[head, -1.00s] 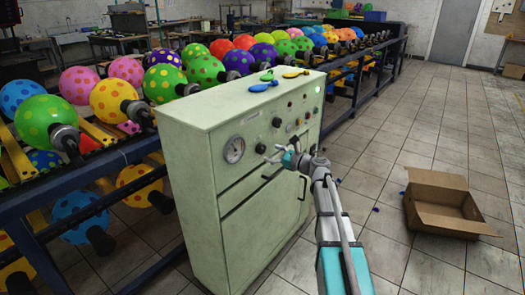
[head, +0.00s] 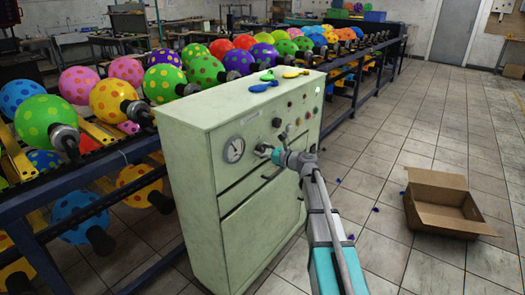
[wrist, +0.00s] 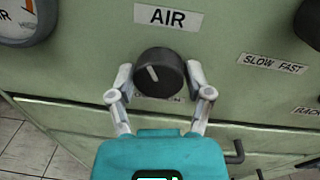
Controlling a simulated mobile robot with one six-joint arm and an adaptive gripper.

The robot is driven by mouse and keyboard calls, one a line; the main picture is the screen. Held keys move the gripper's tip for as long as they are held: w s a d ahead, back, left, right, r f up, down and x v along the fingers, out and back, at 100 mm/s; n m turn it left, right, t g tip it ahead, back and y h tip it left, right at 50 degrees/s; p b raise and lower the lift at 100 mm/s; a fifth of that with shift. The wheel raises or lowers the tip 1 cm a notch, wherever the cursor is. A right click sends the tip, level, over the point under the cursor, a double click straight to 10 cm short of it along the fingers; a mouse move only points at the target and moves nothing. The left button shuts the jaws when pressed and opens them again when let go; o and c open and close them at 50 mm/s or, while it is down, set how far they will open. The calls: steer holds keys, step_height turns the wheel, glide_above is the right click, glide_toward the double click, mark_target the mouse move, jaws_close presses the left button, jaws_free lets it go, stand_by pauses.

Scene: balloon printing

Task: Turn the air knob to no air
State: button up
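The air knob (wrist: 160,72) is black and round, under a white AIR label (wrist: 168,17) on the green cabinet front. Its white mark points up and slightly left. My gripper (wrist: 160,76) is open, with one finger on each side of the knob and small gaps visible. Small lettering below the knob is partly hidden. In the head view my gripper (head: 270,152) is at the cabinet front, right of the gauge, and largely covers the knob.
The gauge (head: 234,149) is left of the knob. Another black knob (head: 277,122) and several buttons sit higher and to the right. A drawer handle lies below. A balloon rack (head: 110,155) stands behind the cabinet (head: 255,225). An open cardboard box (head: 440,217) lies on the floor at right.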

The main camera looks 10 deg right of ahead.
steer(key=c, duration=0.5)
steer(key=shift+c, duration=0.2)
steer(key=shift+n, duration=0.4)
steer(key=n, duration=0.3)
steer(key=n+p, duration=0.1)
steer(key=n, duration=0.3)
steer(key=shift+r+n+h, duration=0.1)
steer(key=shift+n+h, duration=0.2)
steer(key=shift+n, duration=0.1)
steer(key=n, duration=1.2)
steer(key=shift+h, duration=0.4)
